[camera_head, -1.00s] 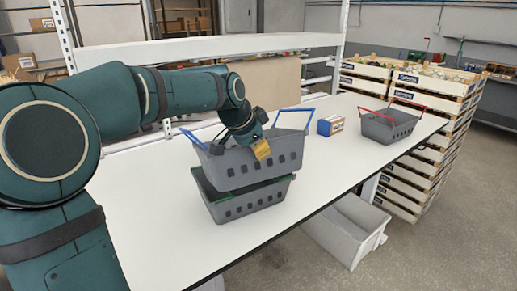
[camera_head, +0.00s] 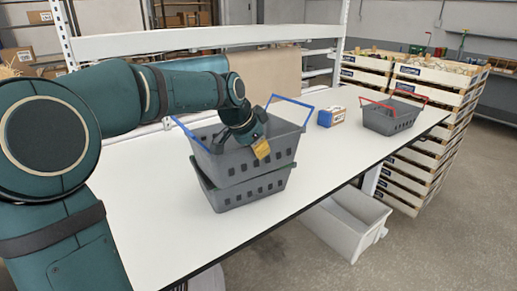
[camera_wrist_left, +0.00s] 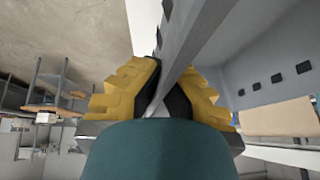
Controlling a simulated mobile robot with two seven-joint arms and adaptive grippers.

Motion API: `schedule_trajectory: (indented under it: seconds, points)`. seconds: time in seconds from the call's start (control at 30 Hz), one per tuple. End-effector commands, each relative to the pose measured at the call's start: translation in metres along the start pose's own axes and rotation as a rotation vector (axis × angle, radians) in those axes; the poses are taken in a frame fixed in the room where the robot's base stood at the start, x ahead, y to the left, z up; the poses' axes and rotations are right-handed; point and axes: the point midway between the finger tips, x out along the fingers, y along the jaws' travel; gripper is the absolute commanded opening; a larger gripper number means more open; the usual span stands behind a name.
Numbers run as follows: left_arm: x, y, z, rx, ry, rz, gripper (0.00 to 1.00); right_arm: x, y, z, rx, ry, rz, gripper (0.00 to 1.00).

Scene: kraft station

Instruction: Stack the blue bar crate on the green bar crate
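The blue bar crate (camera_head: 228,165), grey with blue handles swung outward, sits directly above the green bar crate (camera_head: 255,191) on the white table. The two line up closely, and the upper one looks rested on or nested slightly into the lower one. The green crate is grey too; only a bit of its green handle shows at the left. My left gripper (camera_head: 260,148) is at the blue crate's near long wall. In the left wrist view its yellow fingers (camera_wrist_left: 160,95) are closed on the grey crate wall (camera_wrist_left: 195,50). My right gripper is in neither view.
A red-handled grey crate (camera_head: 388,119) stands further right on the table (camera_head: 150,225), with a small blue-and-white box (camera_head: 331,116) between. Stacked wooden trays (camera_head: 425,130) stand behind the right end. A pale bin (camera_head: 345,225) is below the table edge.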

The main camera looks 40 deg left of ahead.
Motion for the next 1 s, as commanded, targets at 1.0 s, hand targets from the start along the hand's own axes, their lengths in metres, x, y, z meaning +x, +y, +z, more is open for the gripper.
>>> schedule_trajectory:
  seconds: [1.0]
  points:
    - [0.002, -0.015, -0.003, 0.001, 0.002, -0.001, 0.00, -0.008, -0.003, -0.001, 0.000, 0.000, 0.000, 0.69]
